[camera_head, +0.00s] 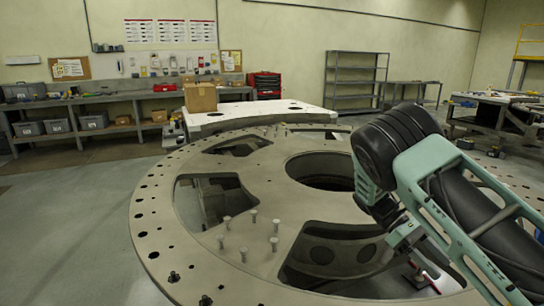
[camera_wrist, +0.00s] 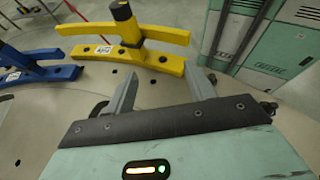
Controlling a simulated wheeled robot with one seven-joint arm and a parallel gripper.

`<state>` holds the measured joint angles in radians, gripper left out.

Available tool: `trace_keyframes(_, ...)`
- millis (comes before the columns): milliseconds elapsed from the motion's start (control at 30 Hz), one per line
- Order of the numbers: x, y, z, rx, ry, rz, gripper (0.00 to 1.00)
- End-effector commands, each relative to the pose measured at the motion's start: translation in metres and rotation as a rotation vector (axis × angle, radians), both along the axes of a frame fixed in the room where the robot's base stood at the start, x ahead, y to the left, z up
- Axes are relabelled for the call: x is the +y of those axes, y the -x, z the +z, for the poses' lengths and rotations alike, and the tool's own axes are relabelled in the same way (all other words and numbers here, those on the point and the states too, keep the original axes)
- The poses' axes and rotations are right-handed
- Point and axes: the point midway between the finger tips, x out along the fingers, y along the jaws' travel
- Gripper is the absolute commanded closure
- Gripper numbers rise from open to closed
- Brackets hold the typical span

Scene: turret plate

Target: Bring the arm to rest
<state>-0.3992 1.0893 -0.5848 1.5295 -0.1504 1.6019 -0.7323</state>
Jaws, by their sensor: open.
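My arm (camera_head: 445,190) shows at the right of the head view, bent, with its black joint and mint-green link above the round turret plate (camera_head: 150,215). My gripper (camera_wrist: 160,75) shows in the wrist view with its two grey fingers spread apart. Nothing is between the fingers. A yellow bracket (camera_wrist: 130,55) with a black-topped post lies just beyond the fingertips; I cannot tell whether they touch it. In the head view the gripper is not clearly visible behind the arm.
A blue bracket (camera_wrist: 40,72) lies left of the yellow one. The plate has large openings and several upright pins (camera_head: 243,253). A cardboard box (camera_head: 200,97) sits on a pale plate behind it. Mint-green panels (camera_wrist: 270,40) stand close at the right of the wrist view.

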Motion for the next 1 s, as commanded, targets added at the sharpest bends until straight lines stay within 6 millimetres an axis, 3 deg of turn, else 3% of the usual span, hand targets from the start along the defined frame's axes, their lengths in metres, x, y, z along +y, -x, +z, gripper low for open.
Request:
trace_keyframes(167,0.065,0.025,0.008,-0.205,-0.183,-0.003,0.46)
trace_keyframes(367,0.144,0.063,0.031,-0.421,-0.354,-0.005,0.46)
trace_keyframes(600,0.222,0.131,0.070,-0.667,-0.524,0.002,0.46)
trace_keyframes(800,0.257,0.194,0.092,-0.854,-0.622,0.012,0.46)
trace_keyframes(1000,0.264,0.230,0.097,-0.966,-0.668,0.019,0.46)
